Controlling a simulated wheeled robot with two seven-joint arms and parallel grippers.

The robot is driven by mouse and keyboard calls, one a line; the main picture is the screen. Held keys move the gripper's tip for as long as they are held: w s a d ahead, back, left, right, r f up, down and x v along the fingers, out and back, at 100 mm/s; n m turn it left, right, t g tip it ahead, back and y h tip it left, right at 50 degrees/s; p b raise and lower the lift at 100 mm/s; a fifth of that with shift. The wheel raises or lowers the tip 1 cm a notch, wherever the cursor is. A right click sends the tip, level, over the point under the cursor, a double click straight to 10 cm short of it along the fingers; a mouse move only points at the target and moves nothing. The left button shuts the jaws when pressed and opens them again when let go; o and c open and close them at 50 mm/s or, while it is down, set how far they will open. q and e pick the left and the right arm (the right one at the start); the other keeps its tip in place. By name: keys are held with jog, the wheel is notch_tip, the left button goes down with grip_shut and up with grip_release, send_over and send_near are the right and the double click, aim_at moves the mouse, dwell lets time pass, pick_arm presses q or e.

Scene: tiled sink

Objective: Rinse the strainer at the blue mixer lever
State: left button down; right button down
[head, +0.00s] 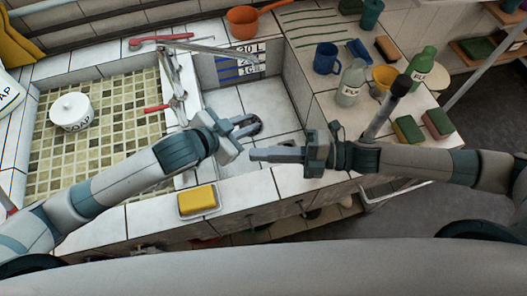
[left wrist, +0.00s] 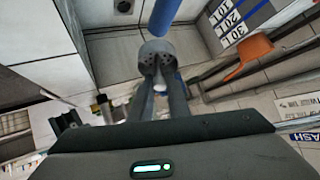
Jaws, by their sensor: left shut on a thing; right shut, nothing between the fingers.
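My left gripper (head: 243,125) reaches over the right basin. In the left wrist view (left wrist: 163,85) its fingers are shut on a small grey round strainer (left wrist: 155,52) with holes. A blue bar (left wrist: 161,18) lies just beyond the strainer; I cannot tell whether it touches it or whether it is the blue mixer lever. In the head view a dark round shape is at the left fingertips; strainer and drain are hard to tell apart there. Two red levers (head: 157,108) (head: 150,40) show by the tap. My right gripper (head: 258,155) is shut and empty, over the basin's front edge.
The grey tap spout (head: 205,49) reaches over the right basin (head: 225,100). The left basin holds a white soap pot (head: 71,111). A yellow sponge (head: 198,198) sits on the front rim. A blue mug (head: 326,59), bottles and sponges crowd the right counter.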

pick_arm(q)
jog(key=shift+s+a+r+p, duration=0.35)
jog(key=shift+s+r+p, duration=0.4)
jog(key=shift+p, duration=0.4)
jog(key=p+v, duration=0.3)
jog(key=v, duration=0.1)
jog(key=shift+s+d+r+p, duration=0.15)
jog(key=shift+s+d+p, duration=0.2)
